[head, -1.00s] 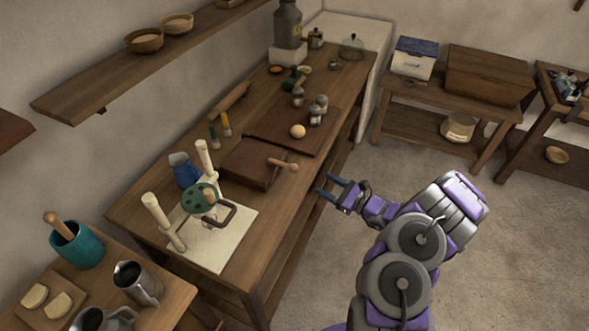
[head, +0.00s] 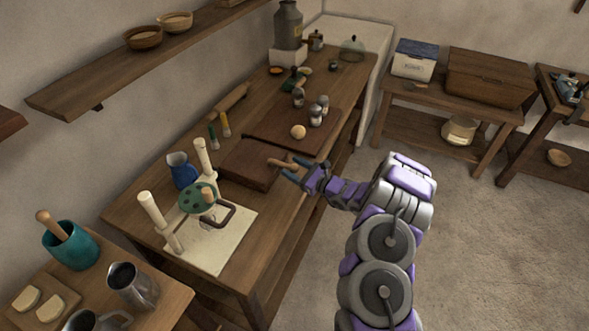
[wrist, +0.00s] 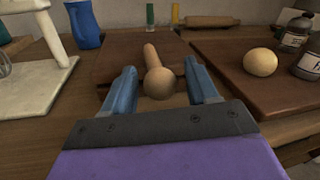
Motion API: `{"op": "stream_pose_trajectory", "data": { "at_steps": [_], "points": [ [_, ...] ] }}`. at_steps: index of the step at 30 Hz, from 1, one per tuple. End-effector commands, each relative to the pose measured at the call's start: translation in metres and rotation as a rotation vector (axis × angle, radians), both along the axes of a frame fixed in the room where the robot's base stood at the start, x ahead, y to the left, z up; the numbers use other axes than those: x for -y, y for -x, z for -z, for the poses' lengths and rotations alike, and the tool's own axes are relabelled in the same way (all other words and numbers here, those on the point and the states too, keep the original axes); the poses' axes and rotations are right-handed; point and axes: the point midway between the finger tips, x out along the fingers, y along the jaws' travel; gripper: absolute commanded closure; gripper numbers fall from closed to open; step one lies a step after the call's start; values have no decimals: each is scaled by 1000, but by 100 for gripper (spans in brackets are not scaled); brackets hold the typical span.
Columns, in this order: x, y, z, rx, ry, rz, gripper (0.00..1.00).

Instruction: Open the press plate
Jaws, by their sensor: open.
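The press is a flat dark-brown wooden block (head: 249,165) on the long bench, and its plate lies flat and closed. It also shows in the wrist view (wrist: 118,62). A pale wooden handle (head: 279,162) with a ball end juts from the plate toward me. In the wrist view the handle (wrist: 152,58) points at the camera. My gripper (head: 287,167) is at the handle, with its blue fingers open. In the wrist view my gripper (wrist: 162,72) has one finger on each side of the handle's ball end, with gaps showing. Whether the fingertips touch the handle I cannot tell.
Left of the press stands a white-based stand (head: 222,246) with posts and a green disc. A dark board (head: 270,133) with a dough ball (head: 298,131) and shakers lies just beyond. A rolling pin (head: 230,103) and blue jug (head: 181,170) are near the wall.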

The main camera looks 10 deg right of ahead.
Motion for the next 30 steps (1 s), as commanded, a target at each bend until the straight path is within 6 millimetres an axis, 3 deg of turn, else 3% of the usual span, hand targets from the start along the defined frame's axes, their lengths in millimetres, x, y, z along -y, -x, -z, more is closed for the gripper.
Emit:
{"op": "stream_pose_trajectory", "data": {
  "at_steps": [5,22,30],
  "points": [
    [0,0,0,0,0,0,44],
    [1,0,0,1,1,1,98],
    [1,0,0,0,1,1,100]
  ]
}}
